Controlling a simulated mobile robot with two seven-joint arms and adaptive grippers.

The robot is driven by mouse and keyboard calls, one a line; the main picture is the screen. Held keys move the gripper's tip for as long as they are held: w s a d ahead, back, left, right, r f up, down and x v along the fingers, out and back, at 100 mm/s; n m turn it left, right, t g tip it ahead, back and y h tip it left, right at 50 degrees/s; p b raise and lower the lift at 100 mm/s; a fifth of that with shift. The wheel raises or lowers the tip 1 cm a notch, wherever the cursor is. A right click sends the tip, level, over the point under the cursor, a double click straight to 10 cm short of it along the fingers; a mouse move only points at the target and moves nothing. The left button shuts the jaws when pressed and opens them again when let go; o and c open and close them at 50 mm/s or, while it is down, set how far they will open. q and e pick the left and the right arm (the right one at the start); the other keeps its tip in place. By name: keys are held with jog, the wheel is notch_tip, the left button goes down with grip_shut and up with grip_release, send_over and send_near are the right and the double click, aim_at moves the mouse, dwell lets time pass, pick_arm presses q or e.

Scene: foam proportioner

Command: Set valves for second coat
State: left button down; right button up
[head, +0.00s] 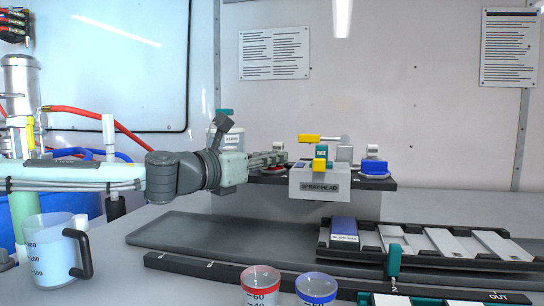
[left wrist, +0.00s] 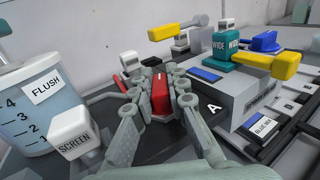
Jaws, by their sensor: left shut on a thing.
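My left gripper (head: 277,160) reaches in from the left to the left end of the spray head stand. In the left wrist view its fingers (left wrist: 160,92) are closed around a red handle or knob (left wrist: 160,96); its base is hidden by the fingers. The grey block marked SPRAY HEAD (head: 319,182) is right of the gripper, with a teal part marked WIDE (left wrist: 222,50) on top. A yellow handle (head: 318,139) points left and another yellow handle (left wrist: 273,63) points toward the front. A blue knob (head: 374,167) sits at the stand's right end. My right gripper is out of view.
A FLUSH container (left wrist: 40,108) and a white block marked SCREEN (left wrist: 75,132) are close left of the gripper. A rack of labelled pieces (head: 325,247) lies front right on a grey tray (head: 190,240). A clear jug (head: 50,250) and two cups stand in front.

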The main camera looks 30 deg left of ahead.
pick_arm(q)
jog(key=shift+h, duration=0.3)
jog(key=c, duration=1.5)
grip_release()
notch_tip(320, 180, up, 10)
